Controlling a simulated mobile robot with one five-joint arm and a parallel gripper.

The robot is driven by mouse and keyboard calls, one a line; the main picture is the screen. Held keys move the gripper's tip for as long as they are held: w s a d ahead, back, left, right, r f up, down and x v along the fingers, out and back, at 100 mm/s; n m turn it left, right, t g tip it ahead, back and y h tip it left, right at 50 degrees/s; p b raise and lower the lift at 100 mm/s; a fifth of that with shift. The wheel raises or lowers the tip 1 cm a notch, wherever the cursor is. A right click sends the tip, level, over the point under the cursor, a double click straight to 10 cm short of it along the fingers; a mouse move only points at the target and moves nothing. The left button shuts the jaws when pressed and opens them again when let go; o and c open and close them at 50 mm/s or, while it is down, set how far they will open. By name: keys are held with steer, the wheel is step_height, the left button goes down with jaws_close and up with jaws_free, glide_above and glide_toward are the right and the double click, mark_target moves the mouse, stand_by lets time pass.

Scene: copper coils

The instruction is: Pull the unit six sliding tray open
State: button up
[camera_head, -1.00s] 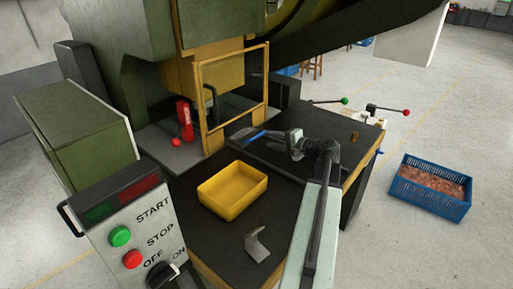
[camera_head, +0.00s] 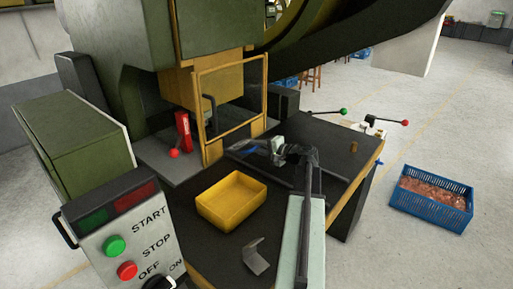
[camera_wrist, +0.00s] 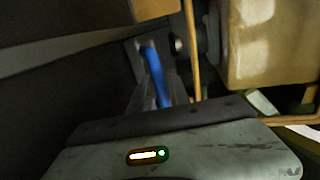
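A blue handle (camera_head: 241,144) shows at the foot of the yellow guard frame of the green press; it looks like the sliding tray's handle. The tray is mostly hidden, so how far out it stands is unclear. My gripper (camera_head: 257,148) is at the near end of the handle, low over the black table. In the wrist view the blue handle (camera_wrist: 154,75) runs between the grey fingers of my gripper (camera_wrist: 158,95). The view is blurred, and I cannot tell whether the fingers press on it.
A yellow bin (camera_head: 231,200) and a bent grey metal piece (camera_head: 256,257) are on the black table, left of my arm. A red-knobbed block (camera_head: 184,134) stands left of the guard frame (camera_head: 203,110). A control box (camera_head: 125,232) is at front left. A blue crate (camera_head: 431,200) is on the floor.

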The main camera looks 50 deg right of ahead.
jaws_close()
stand_by(1.1)
steer(key=shift+s, duration=0.1)
